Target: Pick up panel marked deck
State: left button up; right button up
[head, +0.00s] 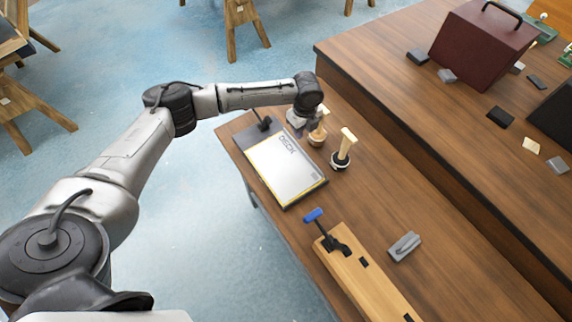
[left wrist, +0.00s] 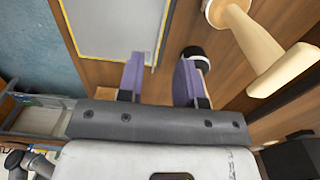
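The panel marked deck (head: 290,172) is a white sheet-like plate with a yellow edge, lying on a dark base at the left end of the wooden bench. It also shows as a grey-white plate with a yellow rim in the left wrist view (left wrist: 115,25). My left gripper (head: 298,122) hovers by the panel's far right corner, near the wooden-handled tools. In the left wrist view its two purple fingers (left wrist: 158,78) stand apart with nothing held between them, and the panel lies beyond them. My right gripper is in neither view.
Two wooden-handled tools with round bases (head: 318,132) (head: 343,150) stand right of the panel. A black clamp (head: 263,122) sits at its far left edge. A blue-handled clamp on a wooden block (head: 340,245) and a grey block (head: 404,247) lie nearer. A maroon box (head: 480,45) stands on the back table.

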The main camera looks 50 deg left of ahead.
pick_arm(q)
send_over(301, 155)
notch_tip(301, 155, down, 7)
jog(key=shift+w+b, duration=0.1)
jog(key=shift+b, duration=0.2)
jog(key=shift+w+a+f+b, duration=0.1)
jog(key=shift+w+f+b, duration=0.1)
jog(key=shift+f, duration=1.1)
jog(key=shift+w+f+b, duration=0.1)
jog(key=shift+f+b, duration=0.05)
jog(key=shift+f, duration=1.1)
grip_shut()
